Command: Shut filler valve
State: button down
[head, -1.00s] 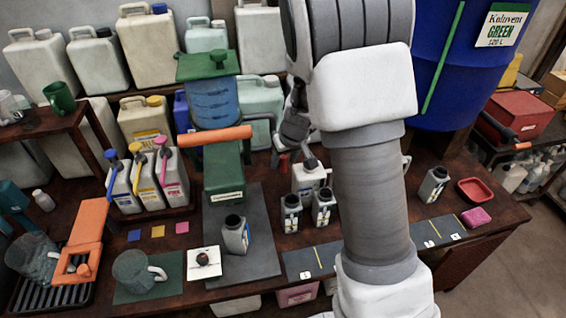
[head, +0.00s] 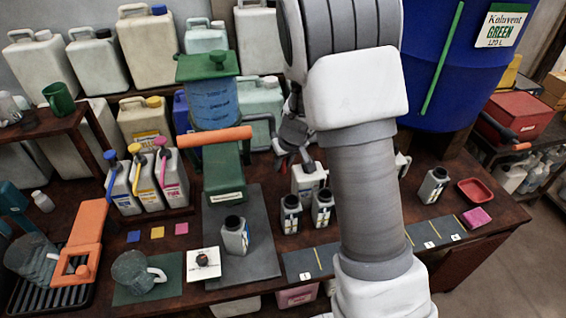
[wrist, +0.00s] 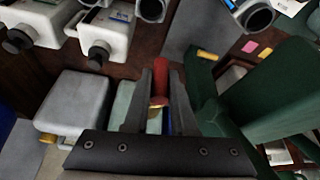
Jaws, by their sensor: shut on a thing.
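The filler stands left of centre in the head view, with a ribbed blue tank (head: 215,103), a green lid, a green body (head: 224,172) and an orange bar (head: 213,136) across it. A red handle (wrist: 160,84) beside the green body shows between my fingers in the wrist view. I take it as the filler valve's handle. My gripper (wrist: 159,100) is shut on it, to the right of the filler. In the head view my gripper (head: 292,155) is partly hidden by my arm. A grey bottle (head: 235,236) with a dark neck stands upright before the filler.
Several grey bottles (head: 291,214) stand right of the filler, close to my arm. Jugs with coloured caps (head: 172,178) stand on its left. A clear pitcher (head: 131,272) is at the front left. A large blue drum (head: 450,70) is at the back right.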

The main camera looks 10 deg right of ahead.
jog(key=shift+d+f+y+b, duration=0.1)
jog(key=shift+f+y+b, duration=0.25)
jog(key=shift+b, duration=1.25)
jog(key=shift+y+b, duration=0.25)
jog(key=shift+b, duration=0.5)
jog(key=y+b, duration=0.1)
jog(key=b, duration=0.3)
jog(key=shift+d+f+m+b, duration=0.1)
jog(key=shift+m+b, duration=0.2)
jog(key=y+b, duration=0.3)
jog(key=b, duration=0.5)
jog(key=shift+d+m+y, duration=0.1)
jog(key=shift+m+y, duration=0.2)
jog(key=shift+y, duration=0.1)
jog(key=y+b, duration=0.3)
jog(key=b, duration=0.2)
jog(key=shift+d+m+t, duration=0.1)
jog(key=shift+m+t, duration=0.2)
jog(key=shift+m, duration=0.1)
jog(key=m+t+y+b, duration=0.1)
jog(key=y+b, duration=0.4)
jog(key=shift+m+t+y+b, duration=0.5)
jog(key=shift+m+y+b, duration=0.35)
jog(key=shift+y, duration=0.45)
